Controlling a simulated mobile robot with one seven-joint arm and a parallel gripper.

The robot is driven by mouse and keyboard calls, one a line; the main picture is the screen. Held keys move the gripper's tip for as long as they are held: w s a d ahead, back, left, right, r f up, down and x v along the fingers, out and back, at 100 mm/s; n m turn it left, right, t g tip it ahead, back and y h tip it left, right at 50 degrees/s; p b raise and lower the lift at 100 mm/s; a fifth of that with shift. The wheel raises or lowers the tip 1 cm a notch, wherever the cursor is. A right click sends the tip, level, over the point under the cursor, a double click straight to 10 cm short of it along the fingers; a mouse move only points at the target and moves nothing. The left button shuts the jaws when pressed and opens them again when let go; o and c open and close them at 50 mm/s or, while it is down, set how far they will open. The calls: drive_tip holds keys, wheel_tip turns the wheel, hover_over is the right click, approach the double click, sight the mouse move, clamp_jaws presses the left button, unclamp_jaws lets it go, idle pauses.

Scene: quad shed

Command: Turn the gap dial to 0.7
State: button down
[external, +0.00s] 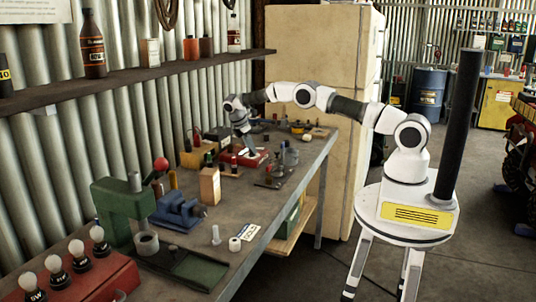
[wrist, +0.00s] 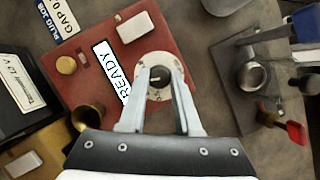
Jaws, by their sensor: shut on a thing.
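The gap dial (wrist: 157,58) is a pale round disc with marks around its rim and a small dark knob (wrist: 155,76) at its centre. It sits on the top of a red box (wrist: 92,75), which also shows on the bench in the external view (external: 243,160). In the wrist view, the two fingers of my gripper (wrist: 160,75) are shut on the knob, one on each side. The dial's figures are too small to read. In the external view, my gripper (external: 250,150) reaches down to the red box, and the dial itself cannot be made out.
The box top carries a "READY" label (wrist: 117,72), a pale block (wrist: 133,26) and brass-coloured knobs (wrist: 66,65). A tag starting "GAP 0" (wrist: 66,18) lies beside it.

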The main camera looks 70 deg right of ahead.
drive_tip(key=shift+m, duration=0.4)
drive_tip(key=c, duration=0.6)
unclamp_jaws()
drive_tip(key=shift+r, duration=0.1)
drive_tip(key=v, duration=0.4)
drive_tip(key=shift+w+r, duration=0.1)
drive_tip(key=shift+w, duration=0.05)
wheel_tip(320, 180, up, 8)
drive_tip(key=p, duration=0.7)
drive_tip(key=shift+a, duration=0.1)
